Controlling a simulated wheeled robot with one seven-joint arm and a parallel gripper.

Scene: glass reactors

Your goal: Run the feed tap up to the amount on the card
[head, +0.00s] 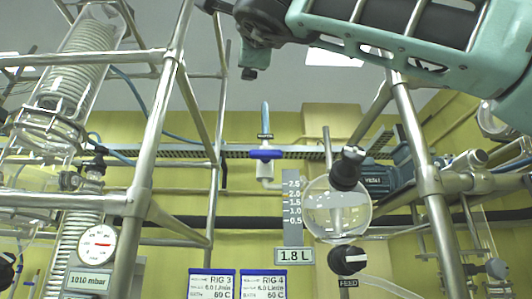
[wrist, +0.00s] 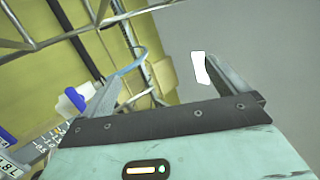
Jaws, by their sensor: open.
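In the head view a black knob (head: 348,260) marked FEED sits below a round glass vessel (head: 325,222). A tap with a blue handle (head: 265,154) stands above a grey level scale (head: 292,235); the blue handle also shows in the wrist view (wrist: 72,101). A display (head: 294,256) reads 1.8 L. Two cards, RIG 3 (head: 211,284) and RIG 4 (head: 263,284), hang at the bottom; their small print is hard to read. My gripper (wrist: 172,78) is open and empty, apart from the taps. My arm crosses the head view's upper right.
Steel frame posts (head: 150,150) stand left of the scale, and another post (head: 420,170) stands right of the vessel. A coiled glass condenser (head: 85,60) and a gauge (head: 97,244) marked 1010 mbar are at left. A second black knob (head: 346,170) tops the vessel.

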